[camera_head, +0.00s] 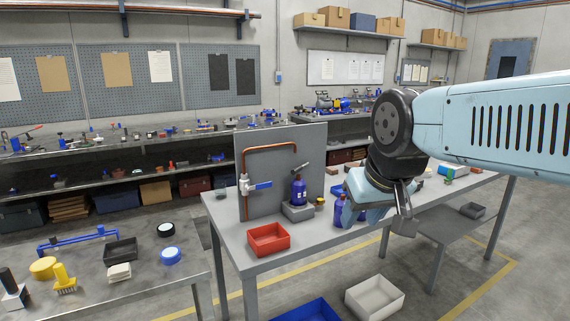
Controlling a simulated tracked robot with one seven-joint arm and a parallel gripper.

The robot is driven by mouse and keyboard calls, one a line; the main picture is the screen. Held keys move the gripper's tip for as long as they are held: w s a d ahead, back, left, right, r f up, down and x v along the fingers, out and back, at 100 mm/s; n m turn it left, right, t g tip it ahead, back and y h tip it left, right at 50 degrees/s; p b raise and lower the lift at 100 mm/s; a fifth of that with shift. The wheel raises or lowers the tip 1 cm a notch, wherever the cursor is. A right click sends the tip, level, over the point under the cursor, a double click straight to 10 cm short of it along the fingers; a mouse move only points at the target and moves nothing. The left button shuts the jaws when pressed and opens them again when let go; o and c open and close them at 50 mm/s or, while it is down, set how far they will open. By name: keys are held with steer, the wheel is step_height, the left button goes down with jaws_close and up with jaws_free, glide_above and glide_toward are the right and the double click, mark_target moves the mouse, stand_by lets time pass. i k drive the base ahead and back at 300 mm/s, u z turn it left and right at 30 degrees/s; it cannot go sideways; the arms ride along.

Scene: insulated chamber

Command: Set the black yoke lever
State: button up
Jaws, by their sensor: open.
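A black upright handle (8,281) stands in a pale metal base at the far left edge of the near left bench, partly cut off by the frame. It looks most like the black yoke lever, but I cannot tell for sure. A short dark grey bar (301,165) also sticks out at a slant from the grey upright panel (285,149) on the middle table. My gripper (404,222) hangs over the right part of the middle table, far to the right of the black handle. It appears empty; its fingertips are small and partly hidden.
The middle table holds a red tray (268,239), a blue bottle (298,191) on a grey block and a blue-handled valve (262,185) on a copper pipe. The left bench holds a black tray (120,250) and a yellow piece (63,279). Bins stand on the floor.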

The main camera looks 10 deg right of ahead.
mark_target(298, 169)
steer(key=i, duration=0.85)
steer(key=z, duration=0.05)
